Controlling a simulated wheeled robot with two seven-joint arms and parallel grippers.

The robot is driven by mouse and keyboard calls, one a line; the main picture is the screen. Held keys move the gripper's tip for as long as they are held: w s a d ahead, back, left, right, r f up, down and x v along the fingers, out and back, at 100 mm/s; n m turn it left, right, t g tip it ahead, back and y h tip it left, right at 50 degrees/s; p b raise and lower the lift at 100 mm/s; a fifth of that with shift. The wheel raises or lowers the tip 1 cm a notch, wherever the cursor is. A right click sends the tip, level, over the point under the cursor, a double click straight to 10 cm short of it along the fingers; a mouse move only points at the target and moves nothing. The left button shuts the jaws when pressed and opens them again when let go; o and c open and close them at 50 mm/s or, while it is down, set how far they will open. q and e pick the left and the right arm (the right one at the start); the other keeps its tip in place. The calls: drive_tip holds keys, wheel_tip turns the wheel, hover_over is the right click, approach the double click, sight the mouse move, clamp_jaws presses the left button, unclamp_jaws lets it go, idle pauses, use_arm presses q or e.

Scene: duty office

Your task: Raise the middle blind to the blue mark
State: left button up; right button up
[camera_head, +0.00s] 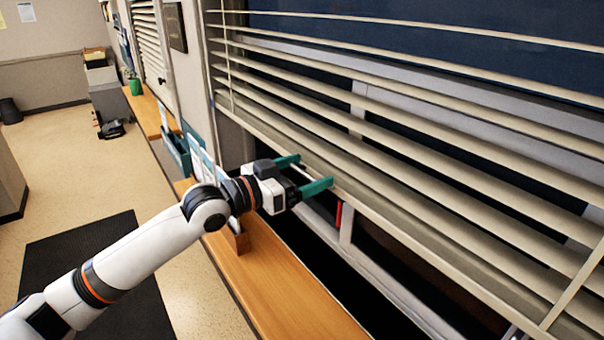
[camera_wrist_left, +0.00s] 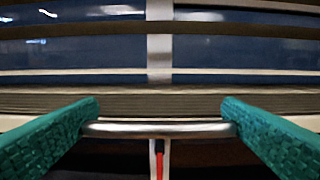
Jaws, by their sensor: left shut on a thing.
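The blind (camera_head: 420,135) with pale slats hangs across the window on the right in the head view. Its lower slats are stacked close above the bottom rail (camera_head: 400,222), and the stack also shows in the left wrist view (camera_wrist_left: 60,101). My left gripper (camera_head: 314,170) is at this rail, with its green fingers reaching to it. In the left wrist view the fingers are shut on the metal bar handle (camera_wrist_left: 158,129), one at each end. I see no blue mark. A red strip (camera_head: 339,215) shows below the rail. My right gripper is not in view.
A wooden sill (camera_head: 290,300) runs below the window, with papers in a holder (camera_head: 205,168) near my forearm. Another blind (camera_head: 149,45) and a green pot (camera_head: 135,86) are farther back. Open floor and a dark mat (camera_head: 95,255) lie to the left.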

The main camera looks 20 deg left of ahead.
use_arm(q)
drive_tip(key=o, duration=1)
drive_tip(key=shift+w+d+f, duration=0.1)
drive_tip(key=shift+w, duration=0.05)
drive_tip(key=b+v, duration=0.5)
drive_tip(key=v, duration=0.7)
